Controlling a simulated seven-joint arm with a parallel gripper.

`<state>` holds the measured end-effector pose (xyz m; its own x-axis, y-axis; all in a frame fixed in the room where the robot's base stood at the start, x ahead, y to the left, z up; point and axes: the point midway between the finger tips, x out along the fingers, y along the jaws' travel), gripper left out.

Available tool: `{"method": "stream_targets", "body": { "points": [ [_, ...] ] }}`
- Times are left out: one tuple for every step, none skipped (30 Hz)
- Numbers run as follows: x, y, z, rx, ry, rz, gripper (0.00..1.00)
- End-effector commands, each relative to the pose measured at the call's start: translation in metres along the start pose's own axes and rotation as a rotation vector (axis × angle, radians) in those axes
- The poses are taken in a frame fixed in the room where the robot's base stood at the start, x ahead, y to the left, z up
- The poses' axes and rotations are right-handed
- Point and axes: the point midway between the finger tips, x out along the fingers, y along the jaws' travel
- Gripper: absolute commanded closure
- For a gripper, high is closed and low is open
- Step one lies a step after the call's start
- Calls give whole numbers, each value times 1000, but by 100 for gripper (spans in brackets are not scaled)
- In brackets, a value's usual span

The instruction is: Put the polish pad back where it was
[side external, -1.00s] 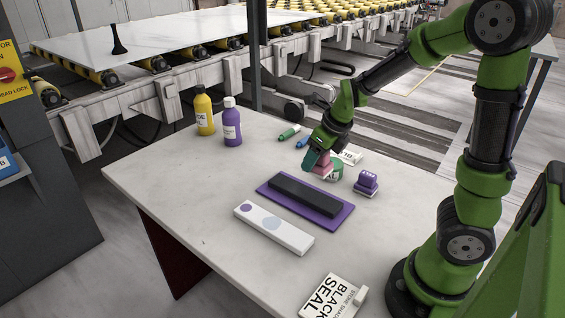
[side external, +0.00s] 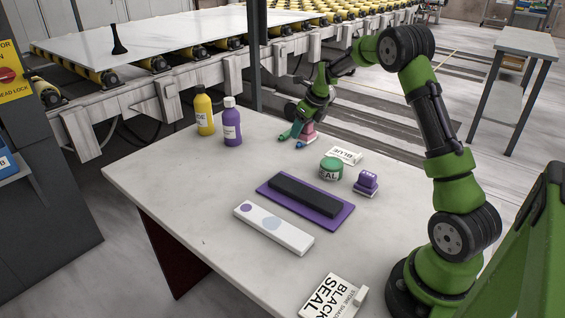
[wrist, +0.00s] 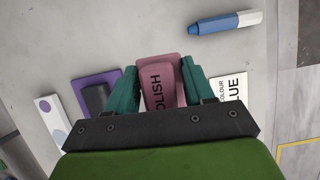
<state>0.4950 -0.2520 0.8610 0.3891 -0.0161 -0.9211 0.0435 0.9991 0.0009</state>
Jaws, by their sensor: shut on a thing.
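The polish pad (side external: 309,129) is a pink block, lettered on top, near the far edge of the slab. My gripper (wrist: 160,88) has its two teal fingers closed on opposite sides of the pad, which also shows in the wrist view (wrist: 157,72). I cannot tell whether the pad touches the slab. Part of its near end is hidden by my gripper body in the wrist view.
A blue marker (wrist: 225,22) lies near the pad. The BLUE card (side external: 345,155), green-lidded jar (side external: 331,168) and purple pad (side external: 367,182) stand to the right. A purple tray (side external: 263,190) holds a black block. Yellow (side external: 204,113) and purple (side external: 232,126) bottles stand left. The slab's front left is clear.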

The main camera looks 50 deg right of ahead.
Motion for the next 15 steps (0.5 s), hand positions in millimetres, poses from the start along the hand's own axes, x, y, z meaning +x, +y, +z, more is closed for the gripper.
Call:
{"method": "stream_targets", "body": {
  "points": [
    [-1, 4, 9, -17, -3, 6, 81],
    [-3, 5, 12, -23, -3, 7, 81],
    [-3, 6, 14, -29, -2, 10, 81],
    [-2, 6, 14, -31, -2, 12, 81],
    [1, 6, 14, -34, 0, 14, 81],
    [7, 8, 10, -38, 2, 18, 81],
    [13, 8, 6, -40, 3, 19, 81],
    [18, 7, 4, -39, 2, 19, 81],
    [26, 7, 1, -40, 1, 19, 81],
    [31, 8, -1, -39, 1, 19, 81],
    [36, 7, -3, -39, 1, 18, 81],
    [41, 7, -5, -39, 0, 18, 81],
    [44, 7, -7, -39, 0, 17, 81],
    [47, 7, -8, -39, -1, 17, 81],
    [50, 7, -8, -40, -2, 16, 81]
  ]
}}
